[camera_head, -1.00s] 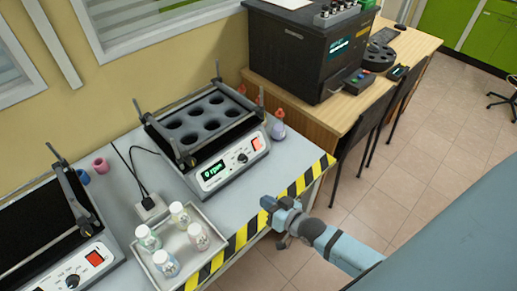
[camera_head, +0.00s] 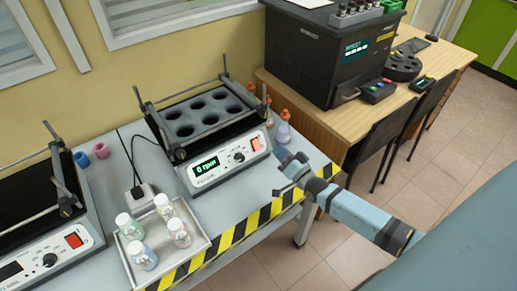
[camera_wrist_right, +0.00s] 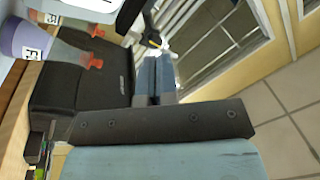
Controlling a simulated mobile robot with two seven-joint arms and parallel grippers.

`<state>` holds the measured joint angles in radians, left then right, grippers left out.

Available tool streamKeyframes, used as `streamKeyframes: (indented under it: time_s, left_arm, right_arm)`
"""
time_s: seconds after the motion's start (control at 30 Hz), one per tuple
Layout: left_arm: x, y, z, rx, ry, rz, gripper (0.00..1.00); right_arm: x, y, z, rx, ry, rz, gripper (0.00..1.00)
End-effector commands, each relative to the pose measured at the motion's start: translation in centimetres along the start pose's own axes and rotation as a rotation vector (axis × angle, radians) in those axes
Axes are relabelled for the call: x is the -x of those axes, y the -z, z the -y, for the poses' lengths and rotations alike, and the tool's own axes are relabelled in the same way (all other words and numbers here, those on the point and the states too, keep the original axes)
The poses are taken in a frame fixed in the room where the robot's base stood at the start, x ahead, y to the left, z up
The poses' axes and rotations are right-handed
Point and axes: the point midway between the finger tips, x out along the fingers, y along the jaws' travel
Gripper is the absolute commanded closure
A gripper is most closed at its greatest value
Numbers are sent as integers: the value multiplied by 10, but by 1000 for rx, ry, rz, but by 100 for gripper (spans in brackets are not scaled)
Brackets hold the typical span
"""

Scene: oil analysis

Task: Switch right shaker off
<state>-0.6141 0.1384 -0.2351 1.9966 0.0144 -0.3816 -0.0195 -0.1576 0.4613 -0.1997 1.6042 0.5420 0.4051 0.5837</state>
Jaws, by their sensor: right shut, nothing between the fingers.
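The right shaker (camera_head: 208,112) stands on the bench, a black tray with round holes on a white base. Its display (camera_head: 206,166) glows green and reads 0 rpm. A dark knob (camera_head: 239,156) sits beside it, and a red switch (camera_head: 256,144) is at the right end of the front panel. My right gripper (camera_head: 281,156) is shut and empty, just right of the red switch and apart from it in the picture; the exact gap is unclear. Its closed fingers also show in the right wrist view (camera_wrist_right: 154,78). My left gripper is not in view.
Flasks with orange stoppers (camera_head: 284,130) stand right of the shaker, close to my gripper. A tray (camera_head: 205,243) of several capped bottles is in front. The left shaker (camera_head: 50,255) is at the left. A black machine (camera_head: 318,60) stands on the wooden table behind.

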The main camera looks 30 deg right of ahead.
Motion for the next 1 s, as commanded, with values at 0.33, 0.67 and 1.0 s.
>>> streamKeyframes:
  time_s: [0.33,0.67,1.0]
  left_arm:
    - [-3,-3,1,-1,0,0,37]
    - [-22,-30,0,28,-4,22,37]
    - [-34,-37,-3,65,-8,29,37]
  right_arm:
    - [-2,-3,-2,1,0,1,100]
    - [-29,-27,-26,1,1,0,100]
    - [-56,-44,-43,1,0,1,100]
